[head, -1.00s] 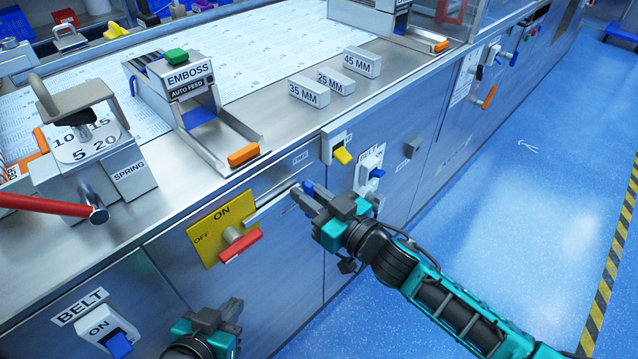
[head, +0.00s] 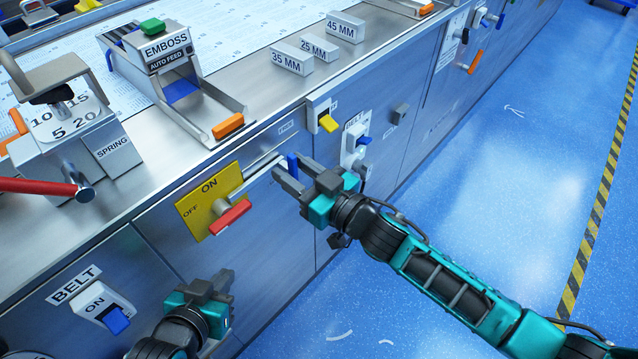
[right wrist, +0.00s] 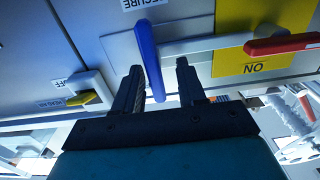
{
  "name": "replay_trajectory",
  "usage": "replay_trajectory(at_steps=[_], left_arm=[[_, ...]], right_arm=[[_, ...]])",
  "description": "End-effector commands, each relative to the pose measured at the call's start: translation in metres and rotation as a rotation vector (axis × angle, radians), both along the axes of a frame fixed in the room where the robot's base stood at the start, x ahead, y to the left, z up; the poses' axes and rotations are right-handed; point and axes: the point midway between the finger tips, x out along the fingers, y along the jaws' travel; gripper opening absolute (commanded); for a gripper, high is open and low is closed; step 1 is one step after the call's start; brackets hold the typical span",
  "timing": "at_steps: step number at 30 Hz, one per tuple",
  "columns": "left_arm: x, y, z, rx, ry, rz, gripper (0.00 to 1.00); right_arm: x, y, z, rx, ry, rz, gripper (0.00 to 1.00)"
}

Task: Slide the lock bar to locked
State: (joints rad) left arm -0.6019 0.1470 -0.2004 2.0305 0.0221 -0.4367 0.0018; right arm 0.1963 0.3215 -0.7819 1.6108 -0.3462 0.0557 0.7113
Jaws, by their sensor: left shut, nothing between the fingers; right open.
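The lock bar is a pale bar (head: 262,175) with an upright blue handle (head: 292,166), on the machine's front panel beside the yellow ON/OFF plate (head: 210,198). My right gripper (head: 290,178) is open at the blue handle. In the right wrist view, the blue handle (right wrist: 148,58) shows between the two fingers (right wrist: 158,82), closer to the left one; whether either finger touches it I cannot tell. A label reading "...CURE" (right wrist: 142,3) is partly cut off there. My left gripper (head: 222,282) is shut and empty, low in front of the panel.
A red handle (head: 230,217) on the yellow plate is close to the left of the lock bar. The BELT ON switch (head: 105,308) is at lower left. Open blue floor lies right.

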Motion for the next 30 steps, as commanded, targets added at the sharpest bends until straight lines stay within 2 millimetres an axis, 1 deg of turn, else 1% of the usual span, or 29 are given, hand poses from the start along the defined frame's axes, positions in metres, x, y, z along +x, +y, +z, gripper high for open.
replay_trajectory(at_steps=[6,12,15,21,30], left_arm=[[0.001,0.0,0.008,0.0,-0.01,0.001,0.0],[-0.001,0.004,0.004,0.009,-0.001,0.006,0.0],[-0.001,0.006,0.004,0.012,0.0,0.009,0.0],[-0.003,0.007,0.004,0.012,0.001,0.01,0.0],[-0.003,0.006,0.003,0.012,0.001,0.009,0.0]], right_arm=[[-0.034,-0.033,0.0,-0.002,0.004,0.001,0.4],[-0.064,-0.062,0.0,0.001,0.004,0.002,0.4],[-0.074,-0.072,0.0,0.001,0.004,0.002,0.4],[-0.084,-0.082,0.0,0.002,0.001,0.003,0.4],[-0.085,-0.083,0.001,0.001,0.0,0.002,0.4]])
